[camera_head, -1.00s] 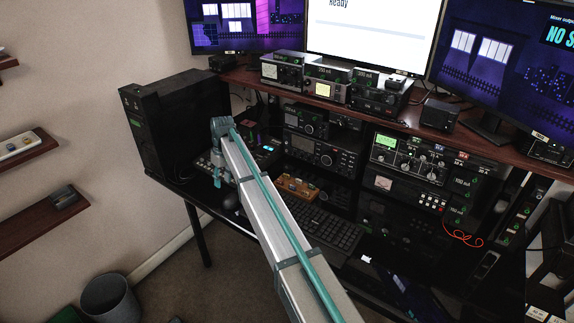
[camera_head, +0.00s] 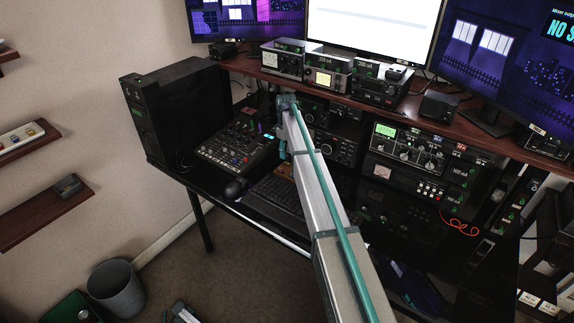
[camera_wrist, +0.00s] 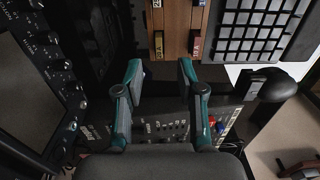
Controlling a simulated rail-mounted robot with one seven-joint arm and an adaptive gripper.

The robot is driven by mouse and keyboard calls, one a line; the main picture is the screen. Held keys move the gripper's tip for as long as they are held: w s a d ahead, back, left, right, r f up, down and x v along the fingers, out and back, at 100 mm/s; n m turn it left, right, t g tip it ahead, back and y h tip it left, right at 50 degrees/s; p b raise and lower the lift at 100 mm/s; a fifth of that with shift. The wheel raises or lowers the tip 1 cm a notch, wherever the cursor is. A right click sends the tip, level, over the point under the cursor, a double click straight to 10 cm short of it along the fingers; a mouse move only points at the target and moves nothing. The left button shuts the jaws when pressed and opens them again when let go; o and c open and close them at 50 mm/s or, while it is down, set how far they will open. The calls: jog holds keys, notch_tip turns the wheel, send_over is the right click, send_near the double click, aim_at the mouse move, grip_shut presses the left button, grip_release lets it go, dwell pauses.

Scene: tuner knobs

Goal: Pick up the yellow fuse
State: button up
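In the wrist view, a wooden fuse holder (camera_wrist: 177,22) stands at the top middle, with small labelled fuses on it. The yellow fuse (camera_wrist: 158,43) sits on its near left part, and a red-labelled fuse (camera_wrist: 195,43) sits to the right of it. My gripper (camera_wrist: 160,72) is open and empty. Its two teal fingers are apart, below both fuses in the picture. In the head view, my arm mostly hides the wooden holder (camera_head: 286,170), and the yellow fuse cannot be made out there.
A keyboard (camera_wrist: 258,25) lies right of the holder in the wrist view. A mixer (camera_head: 236,143) is on the desk left of my arm, with a dark mouse (camera_head: 234,188) before it. Radio units (camera_head: 405,148) stand at the right, under a shelf with monitors.

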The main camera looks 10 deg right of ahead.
aim_at(287, 163)
jog(key=shift+d+f+p, duration=0.15)
jog(key=shift+f+p, duration=0.85)
jog(key=shift+f, duration=1.65)
grip_shut()
